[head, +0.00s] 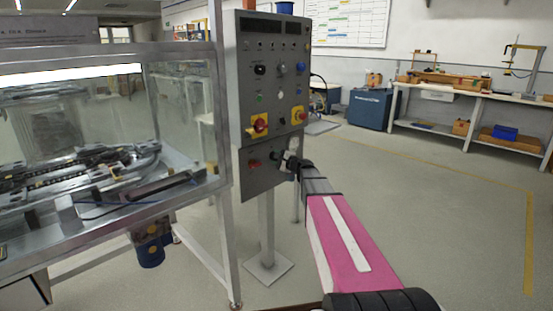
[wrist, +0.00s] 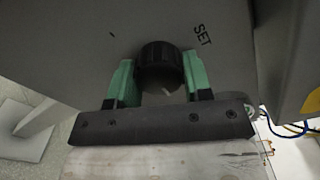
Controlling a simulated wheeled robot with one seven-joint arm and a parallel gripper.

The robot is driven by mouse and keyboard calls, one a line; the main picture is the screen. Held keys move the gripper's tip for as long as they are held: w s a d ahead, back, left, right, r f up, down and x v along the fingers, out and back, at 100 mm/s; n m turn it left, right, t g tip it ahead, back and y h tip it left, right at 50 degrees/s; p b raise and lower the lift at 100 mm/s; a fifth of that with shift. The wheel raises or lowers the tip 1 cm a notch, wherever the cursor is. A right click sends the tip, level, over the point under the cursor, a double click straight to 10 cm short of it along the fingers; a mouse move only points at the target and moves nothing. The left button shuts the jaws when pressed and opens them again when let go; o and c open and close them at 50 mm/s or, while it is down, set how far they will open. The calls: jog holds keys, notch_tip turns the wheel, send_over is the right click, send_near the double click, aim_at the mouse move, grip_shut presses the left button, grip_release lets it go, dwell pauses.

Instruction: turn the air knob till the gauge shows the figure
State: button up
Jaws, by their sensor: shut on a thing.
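In the wrist view, a black round knob (wrist: 161,58) sits on a grey panel with the word SET printed at its upper right. My gripper (wrist: 160,75) has its green fingers on either side of the knob and is shut on it. In the head view, the grey control box (head: 262,170) stands on a post, and my arm reaches to the right part of its lower panel. My gripper (head: 291,163) is small there and hides the knob. No gauge reading can be made out in either view.
A red switch (head: 254,164) is on the lower panel, left of my gripper. A glass-walled machine (head: 185,120) stands close at left. The floor (head: 400,210) to the right is open.

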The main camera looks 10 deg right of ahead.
jog(key=shift+m, duration=0.5)
jog(key=o, duration=0.9)
jog(key=v, duration=1)
jog(key=shift+s+d, duration=0.25)
jog(key=shift+s, duration=0.05)
